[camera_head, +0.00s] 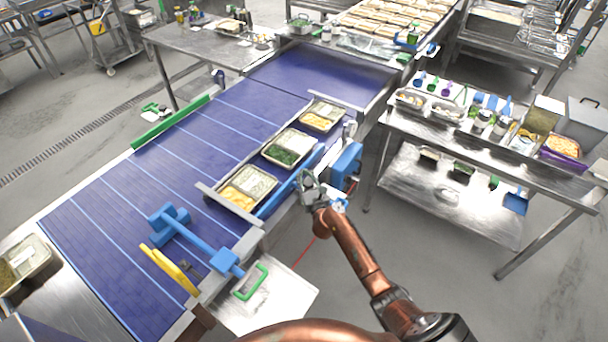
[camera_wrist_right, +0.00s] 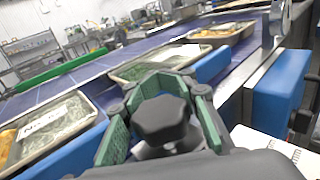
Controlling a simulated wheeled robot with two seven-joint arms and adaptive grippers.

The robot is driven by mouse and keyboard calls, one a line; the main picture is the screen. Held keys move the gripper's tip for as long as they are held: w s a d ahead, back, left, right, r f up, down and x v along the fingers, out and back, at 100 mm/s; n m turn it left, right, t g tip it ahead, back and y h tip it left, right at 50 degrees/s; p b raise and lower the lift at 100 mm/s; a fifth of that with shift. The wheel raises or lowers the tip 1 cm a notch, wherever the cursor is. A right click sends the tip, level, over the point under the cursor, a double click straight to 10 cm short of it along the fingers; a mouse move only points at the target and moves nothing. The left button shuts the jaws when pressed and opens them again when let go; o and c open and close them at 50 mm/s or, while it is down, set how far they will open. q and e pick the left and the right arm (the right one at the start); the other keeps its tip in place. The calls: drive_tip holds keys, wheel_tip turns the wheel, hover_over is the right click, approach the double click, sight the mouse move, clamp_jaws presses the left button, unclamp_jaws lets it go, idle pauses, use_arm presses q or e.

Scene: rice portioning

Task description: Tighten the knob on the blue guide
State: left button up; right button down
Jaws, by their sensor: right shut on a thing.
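The blue guide (camera_head: 274,202) is a long rail along the near side of the purple-blue conveyor belt. Parts of it show in the right wrist view (camera_wrist_right: 212,65), left and right of my gripper. A dark lobed knob (camera_wrist_right: 162,120) sits between the green-padded fingers of my right gripper (camera_wrist_right: 160,112), which are shut on it. In the head view my right gripper (camera_head: 308,184) is at the belt's near edge beside the guide, and it hides the knob there. My left gripper is in neither view.
Filled trays stand on the belt (camera_head: 110,205) beside the guide: one of greens (camera_head: 288,148), others with yellow food. A blue box (camera_head: 346,162) is fixed just right of my gripper. A steel table (camera_head: 480,150) with containers stands to the right.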

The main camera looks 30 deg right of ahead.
sight(311, 180)
drive_tip(key=m+h, duration=0.1)
drive_tip(key=m+h+b, duration=0.1)
drive_tip(key=h, duration=0.1)
drive_tip(key=shift+s+d+f+g, duration=0.2)
drive_tip(key=shift+f+g, duration=0.1)
drive_tip(key=shift+g, duration=0.1)
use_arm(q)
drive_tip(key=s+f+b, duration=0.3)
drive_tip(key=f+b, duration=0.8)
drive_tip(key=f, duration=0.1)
use_arm(e)
drive_tip(key=d+m+g+h, duration=0.1)
drive_tip(key=m+g+h, duration=0.1)
drive_tip(key=h, duration=0.1)
drive_tip(key=s+d+m+g+h, duration=0.1)
drive_tip(key=m+g+h, duration=0.1)
drive_tip(key=h, duration=0.1)
drive_tip(key=s+m+g+h, duration=0.1)
drive_tip(key=m+g+h, duration=0.1)
drive_tip(key=m+h, duration=0.1)
drive_tip(key=shift+d+g, duration=0.3)
drive_tip(key=shift+d, duration=0.1)
drive_tip(key=shift+r, duration=0.15)
drive_tip(key=c, duration=1.7)
unclamp_jaws()
drive_tip(key=shift+r, duration=0.1)
drive_tip(key=shift+w, duration=0.1)
drive_tip(key=shift+r, duration=0.1)
